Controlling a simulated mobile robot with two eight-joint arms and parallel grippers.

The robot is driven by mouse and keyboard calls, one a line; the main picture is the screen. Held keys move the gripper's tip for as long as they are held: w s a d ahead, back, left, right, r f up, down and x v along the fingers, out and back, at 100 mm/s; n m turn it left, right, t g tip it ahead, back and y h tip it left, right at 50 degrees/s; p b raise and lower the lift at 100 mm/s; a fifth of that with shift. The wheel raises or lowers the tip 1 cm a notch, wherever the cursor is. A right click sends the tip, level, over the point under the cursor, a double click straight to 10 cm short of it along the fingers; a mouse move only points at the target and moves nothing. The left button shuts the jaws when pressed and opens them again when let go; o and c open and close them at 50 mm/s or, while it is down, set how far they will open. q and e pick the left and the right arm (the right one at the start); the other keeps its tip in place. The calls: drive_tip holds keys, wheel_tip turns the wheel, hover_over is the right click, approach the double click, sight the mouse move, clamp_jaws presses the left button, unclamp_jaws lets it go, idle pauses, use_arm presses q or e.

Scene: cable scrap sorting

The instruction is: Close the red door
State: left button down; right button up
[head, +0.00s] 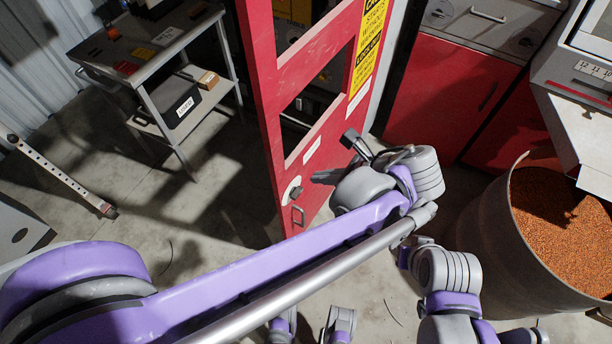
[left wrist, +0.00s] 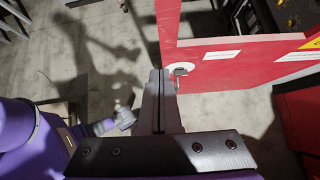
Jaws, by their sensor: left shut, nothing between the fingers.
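The red door (head: 277,90) stands open in the head view, with a framed window opening and a yellow warning sign on its near face. Its latch (head: 293,191) is low, near its free left edge. My left gripper (head: 318,178) is in front of the door's near face, right of the latch. In the left wrist view my left gripper (left wrist: 161,74) is shut and empty, its tips beside the red door (left wrist: 218,74) and latch (left wrist: 181,71). I cannot tell whether they touch.
A grey cart (head: 140,90) with a black bin (head: 185,105) stands at the back left. Red cabinets (head: 435,90) are behind at the right. A drum (head: 490,225) of orange granules stands at the right.

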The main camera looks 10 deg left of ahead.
sight(275, 170)
use_arm(q)
drive_tip(key=shift+w+a+f, duration=0.7)
drive_tip(key=shift+a+f, duration=0.3)
drive_tip(key=shift+a, duration=0.55)
drive_tip(key=shift+w+a+f, duration=0.75)
drive_tip(key=shift+a+f, duration=0.3)
drive_tip(key=shift+a, duration=0.55)
drive_tip(key=shift+w+a+f, duration=0.7)
drive_tip(key=shift+a+f, duration=0.3)
drive_tip(key=shift+a, duration=0.55)
